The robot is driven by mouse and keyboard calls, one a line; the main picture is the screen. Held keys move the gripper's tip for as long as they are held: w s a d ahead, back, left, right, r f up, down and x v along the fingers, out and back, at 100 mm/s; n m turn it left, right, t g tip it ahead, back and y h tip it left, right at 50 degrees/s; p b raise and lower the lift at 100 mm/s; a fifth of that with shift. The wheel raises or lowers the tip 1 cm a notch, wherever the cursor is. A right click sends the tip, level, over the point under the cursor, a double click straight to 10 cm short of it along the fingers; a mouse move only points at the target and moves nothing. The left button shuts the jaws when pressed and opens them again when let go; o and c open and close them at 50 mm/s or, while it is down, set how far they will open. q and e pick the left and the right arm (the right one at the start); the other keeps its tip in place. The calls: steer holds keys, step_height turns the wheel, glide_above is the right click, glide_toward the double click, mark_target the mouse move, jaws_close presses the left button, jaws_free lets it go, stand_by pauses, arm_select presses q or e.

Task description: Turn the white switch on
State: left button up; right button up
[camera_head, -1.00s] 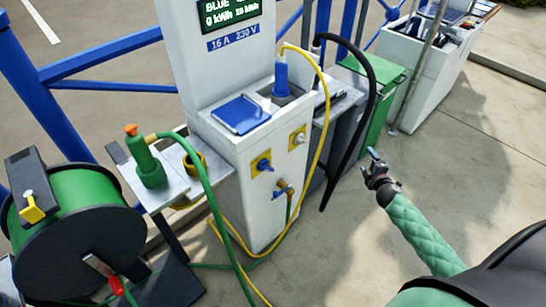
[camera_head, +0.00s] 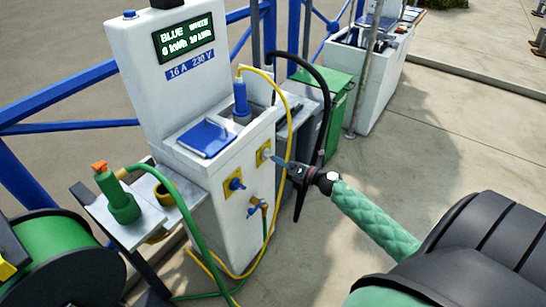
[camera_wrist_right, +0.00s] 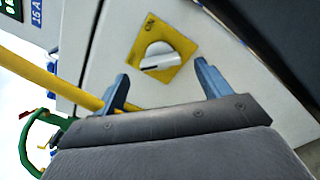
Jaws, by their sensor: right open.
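The white switch (camera_head: 264,154) is a round knob on a yellow plate on the front of the white power pedestal (camera_head: 222,205). In the right wrist view the white switch (camera_wrist_right: 159,57) shows large, with the word "ON" at one edge of its yellow plate (camera_wrist_right: 184,47). My right gripper (camera_head: 279,164) is open just in front of the white switch. In the right wrist view its two blue fingers stand apart (camera_wrist_right: 163,76), below and to either side of the knob; I see no contact. My left gripper is out of view.
A blue switch (camera_head: 235,184) sits left of the white one. A yellow cable (camera_head: 290,120) hangs close to my right gripper, with a black hose (camera_head: 324,100) behind it. A brass tap (camera_head: 257,205) is below. Open pavement lies to the right.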

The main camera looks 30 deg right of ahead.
mark_target(268, 156)
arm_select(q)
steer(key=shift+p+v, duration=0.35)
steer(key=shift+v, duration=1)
arm_select(e)
steer(key=shift+x, duration=2.3)
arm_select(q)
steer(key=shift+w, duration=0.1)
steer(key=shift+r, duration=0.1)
arm_select(e)
steer(key=c, duration=1)
